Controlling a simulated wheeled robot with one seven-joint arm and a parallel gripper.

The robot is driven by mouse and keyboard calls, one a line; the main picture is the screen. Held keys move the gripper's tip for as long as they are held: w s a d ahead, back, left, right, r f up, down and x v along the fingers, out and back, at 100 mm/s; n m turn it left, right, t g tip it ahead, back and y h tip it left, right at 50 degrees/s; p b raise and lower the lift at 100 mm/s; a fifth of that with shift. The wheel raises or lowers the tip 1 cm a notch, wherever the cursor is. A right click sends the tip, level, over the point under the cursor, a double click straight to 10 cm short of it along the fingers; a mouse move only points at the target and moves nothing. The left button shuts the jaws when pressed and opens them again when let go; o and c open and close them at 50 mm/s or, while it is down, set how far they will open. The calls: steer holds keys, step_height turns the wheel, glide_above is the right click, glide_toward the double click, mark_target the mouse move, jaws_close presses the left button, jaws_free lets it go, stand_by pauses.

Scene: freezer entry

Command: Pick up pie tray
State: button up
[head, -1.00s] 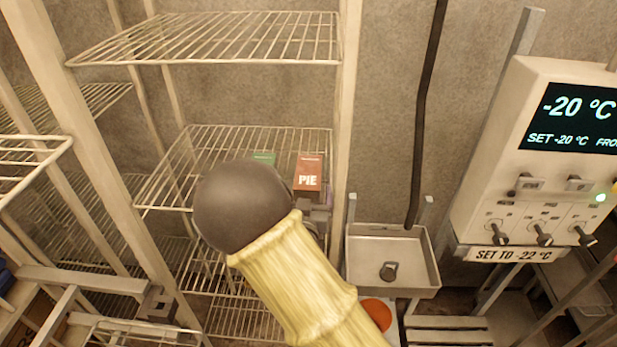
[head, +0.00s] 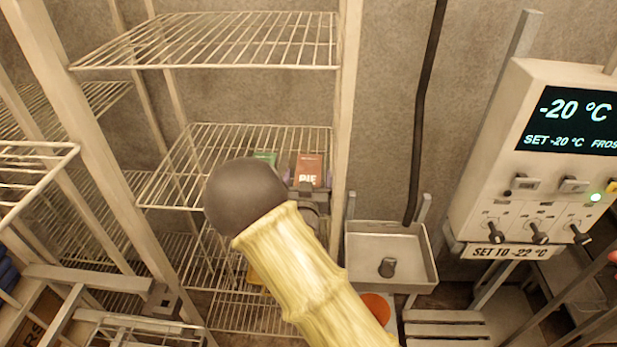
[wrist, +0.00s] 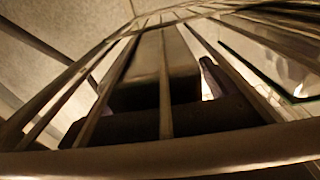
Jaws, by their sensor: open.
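The pie tray is a red-brown box marked PIE (head: 310,166), upright on the right of the middle wire shelf (head: 165,180). My gripper (head: 308,187) is at the shelf's front right, just in front of the box and overlapping its lower part. It is open, with nothing seen held; my arm hides much of it. I cannot tell whether the fingers touch the box. In the wrist view, wire rods cross close in front of a dark block (wrist: 160,65), which may be the box seen from below.
A green box (head: 265,158) stands left of the pie box. An upper wire shelf (head: 215,40) is overhead, and a shelf post (head: 346,130) stands close on the right. A metal sink (head: 390,255) and a control panel (head: 545,170) are farther right.

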steer(key=c, duration=1.3)
steer(key=shift+r, duration=0.15)
